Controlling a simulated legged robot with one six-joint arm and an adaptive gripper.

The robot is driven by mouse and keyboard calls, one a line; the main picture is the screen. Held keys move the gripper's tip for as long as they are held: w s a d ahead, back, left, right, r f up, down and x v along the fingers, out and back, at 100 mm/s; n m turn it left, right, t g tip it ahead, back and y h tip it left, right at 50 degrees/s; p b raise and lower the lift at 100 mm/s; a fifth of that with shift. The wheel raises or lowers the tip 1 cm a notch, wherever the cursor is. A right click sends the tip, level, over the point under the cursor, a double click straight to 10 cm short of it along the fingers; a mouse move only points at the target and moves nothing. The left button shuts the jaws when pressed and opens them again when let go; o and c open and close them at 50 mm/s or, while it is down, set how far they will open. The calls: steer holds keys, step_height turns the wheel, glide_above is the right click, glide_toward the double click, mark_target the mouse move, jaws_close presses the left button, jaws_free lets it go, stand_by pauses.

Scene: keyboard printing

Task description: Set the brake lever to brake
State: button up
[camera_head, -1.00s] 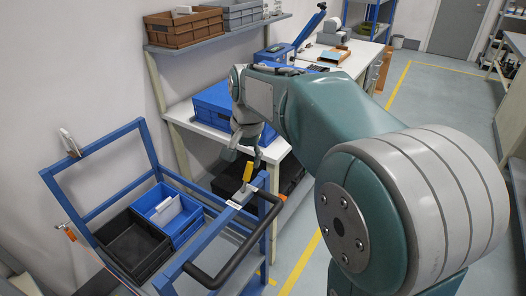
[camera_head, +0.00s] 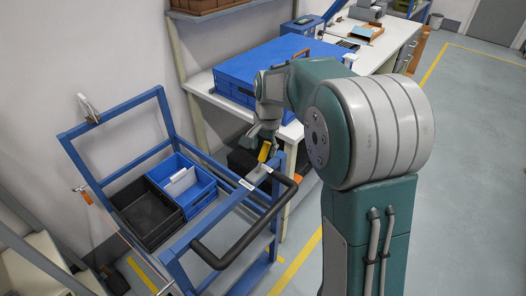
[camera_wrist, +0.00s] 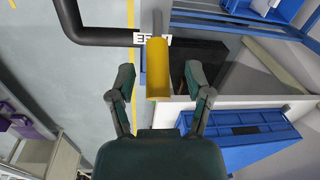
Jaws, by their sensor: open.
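The brake lever (camera_head: 264,151) has a yellow grip and stands up, slightly tilted, at the corner of the blue cart frame (camera_head: 229,200), near the black push handle (camera_head: 240,243). My gripper (camera_head: 261,137) is right above and beside it in the head view. In the wrist view, my gripper (camera_wrist: 161,80) is open, and the yellow lever grip (camera_wrist: 158,70) shows between its two fingers. I see no clear contact with either finger. A white label (camera_wrist: 152,40) lies by the lever's base, partly hidden behind it.
The cart holds a black bin (camera_head: 147,214) and a blue bin (camera_head: 182,191). A large blue case (camera_head: 270,66) lies on the white workbench (camera_head: 205,80) behind my gripper. Floor at the right is open.

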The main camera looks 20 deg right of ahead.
steer(key=shift+d+f, duration=0.25)
steer(key=shift+f, duration=0.7)
steer(key=shift+a, duration=0.15)
steer(key=shift+a, duration=0.15)
steer(key=shift+c, duration=1.3)
steer(key=c, duration=0.5)
jaws_close()
